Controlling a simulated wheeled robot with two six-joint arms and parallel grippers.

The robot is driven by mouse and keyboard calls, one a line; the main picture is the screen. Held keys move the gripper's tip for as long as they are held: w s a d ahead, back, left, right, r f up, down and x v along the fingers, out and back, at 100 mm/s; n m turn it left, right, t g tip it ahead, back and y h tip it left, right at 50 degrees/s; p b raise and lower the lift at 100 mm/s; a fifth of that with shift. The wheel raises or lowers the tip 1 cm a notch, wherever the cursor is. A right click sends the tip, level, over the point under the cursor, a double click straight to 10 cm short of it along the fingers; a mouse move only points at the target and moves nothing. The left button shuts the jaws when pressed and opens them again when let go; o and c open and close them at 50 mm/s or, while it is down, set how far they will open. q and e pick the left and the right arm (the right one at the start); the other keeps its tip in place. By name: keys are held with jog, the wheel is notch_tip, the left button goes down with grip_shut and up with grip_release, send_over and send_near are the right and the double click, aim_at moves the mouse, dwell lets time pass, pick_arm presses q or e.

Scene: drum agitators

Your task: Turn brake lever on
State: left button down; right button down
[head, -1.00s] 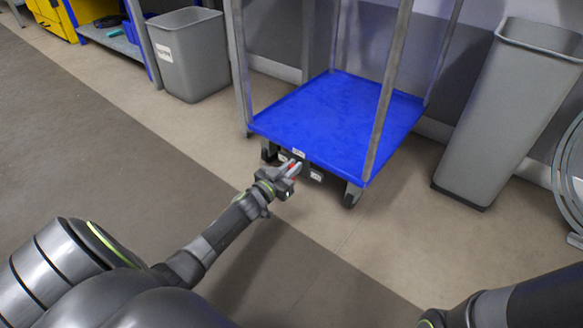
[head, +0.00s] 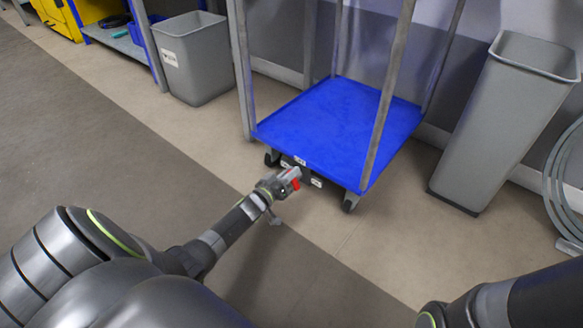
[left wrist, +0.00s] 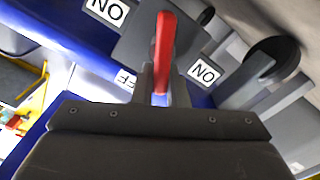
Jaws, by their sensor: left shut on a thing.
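The red brake lever (head: 296,184) shows at my left gripper (head: 288,182), low at the front edge of the blue-decked cart (head: 340,120). In the left wrist view the red lever (left wrist: 164,40) stands between the two grey fingers of my left gripper (left wrist: 160,80), which is shut on it. White labels flank it: one "ON" label (left wrist: 108,10) at upper left, another "ON" label (left wrist: 204,72) at right. An "OFF" label (left wrist: 126,78) is partly hidden by a finger. My right gripper is out of view; only part of that arm shows at lower right.
The cart has upright grey posts (head: 390,90) and a caster (head: 351,200) near my left gripper. A grey bin (head: 195,65) stands at upper left and a tall grey bin (head: 497,125) at right. The floor (head: 130,160) left of the cart is clear.

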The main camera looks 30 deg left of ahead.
pick_arm(q)
jog(key=shift+a+f+n+p, duration=0.1)
jog(key=shift+n+p, duration=0.1)
jog(key=shift+n, duration=0.3)
jog(key=shift+a+n+p, duration=0.1)
jog(key=shift+n+p, duration=0.05)
jog(key=shift+n, duration=0.35)
jog(key=shift+a+f+n, duration=0.15)
jog(key=shift+f+n, duration=0.25)
jog(key=shift+n, duration=1.25)
jog(key=shift+a+f+n, duration=0.2)
jog(key=shift+f+n, duration=0.15)
jog(key=shift+n, duration=1.25)
jog(key=shift+a+f+n, duration=0.15)
jog(key=shift+f+n, duration=0.25)
jog(key=shift+n, duration=1.25)
jog(key=c, duration=1.4)
grip_release()
jog(key=shift+c, duration=0.2)
